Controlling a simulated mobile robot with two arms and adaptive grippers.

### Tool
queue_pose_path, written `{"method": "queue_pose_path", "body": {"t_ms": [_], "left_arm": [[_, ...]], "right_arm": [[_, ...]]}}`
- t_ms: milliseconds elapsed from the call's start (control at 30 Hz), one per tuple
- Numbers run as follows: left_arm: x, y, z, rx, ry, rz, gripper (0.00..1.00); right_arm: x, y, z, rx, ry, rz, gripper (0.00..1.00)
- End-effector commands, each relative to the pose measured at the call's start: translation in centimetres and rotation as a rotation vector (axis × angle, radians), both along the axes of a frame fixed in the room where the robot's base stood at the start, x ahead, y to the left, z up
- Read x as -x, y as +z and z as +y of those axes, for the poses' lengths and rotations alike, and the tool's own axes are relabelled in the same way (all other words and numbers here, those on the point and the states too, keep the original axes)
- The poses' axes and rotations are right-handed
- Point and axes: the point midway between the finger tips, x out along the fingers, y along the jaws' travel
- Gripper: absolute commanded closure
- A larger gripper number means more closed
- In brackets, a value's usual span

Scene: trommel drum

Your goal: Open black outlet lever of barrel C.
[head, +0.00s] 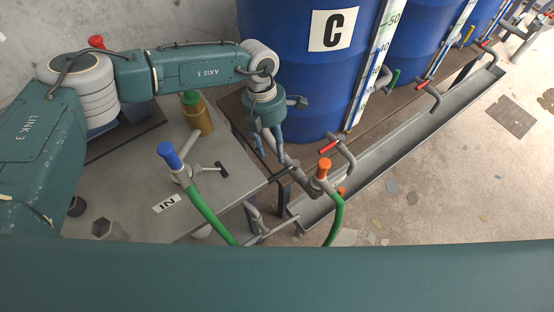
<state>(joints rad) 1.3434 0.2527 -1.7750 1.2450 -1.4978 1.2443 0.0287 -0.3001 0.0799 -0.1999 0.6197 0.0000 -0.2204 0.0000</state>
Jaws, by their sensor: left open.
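The blue barrel C (285,75) stands at the top centre, with a white label marked C. A black lever (284,173) shows below its front, on grey outlet pipework beside the orange-capped fitting (323,168). My left gripper (272,154) points down in front of the barrel, open, with its fingertips just above the black lever in the picture. I cannot tell whether they touch it. The gripper and its fingers partly cover the outlet pipe behind. My right gripper is not in view.
A blue-capped fitting (169,154) with a green hose and a black T-handle (212,168) are on the grey table (130,200). A yellowish bottle (196,118) stands behind. A grey trough (400,140) runs right.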

Motion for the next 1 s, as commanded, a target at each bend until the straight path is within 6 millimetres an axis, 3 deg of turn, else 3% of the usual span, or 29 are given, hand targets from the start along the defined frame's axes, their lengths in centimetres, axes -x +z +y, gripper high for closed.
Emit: {"method": "queue_pose_path", "body": {"t_ms": [300,500,900,1000], "left_arm": [[1.1,-5.9,-0.7,-0.001,0.0,0.003,0.59],[1.4,-8.4,-1.0,0.0,0.0,0.001,0.59],[1.5,-9.1,-1.1,0.001,0.0,0.001,0.59],[1.5,-9.1,-1.1,0.001,0.0,0.001,0.79]], "right_arm": [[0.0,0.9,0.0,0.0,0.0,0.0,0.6],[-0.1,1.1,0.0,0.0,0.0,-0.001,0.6],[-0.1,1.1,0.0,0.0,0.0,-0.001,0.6],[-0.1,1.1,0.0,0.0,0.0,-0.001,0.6]]}}
